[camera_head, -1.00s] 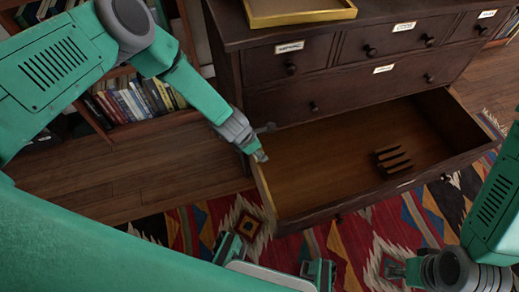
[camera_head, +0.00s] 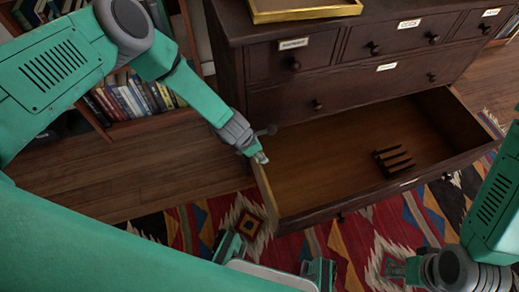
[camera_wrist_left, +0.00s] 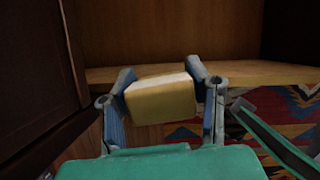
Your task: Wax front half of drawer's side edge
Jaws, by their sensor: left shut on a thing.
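The open drawer (camera_head: 318,165) juts out from the dark wooden cabinet. Its left side edge (camera_head: 265,190) runs toward the front; a pale wooden edge also shows in the left wrist view (camera_wrist_left: 265,74).
A dark slatted piece (camera_head: 393,161) lies inside the drawer. The cabinet (camera_head: 345,98) carries a gold-rimmed tray (camera_head: 305,15) on top. A bookshelf (camera_head: 140,125) stands behind the left arm. A patterned rug (camera_head: 350,240) covers the floor in front.

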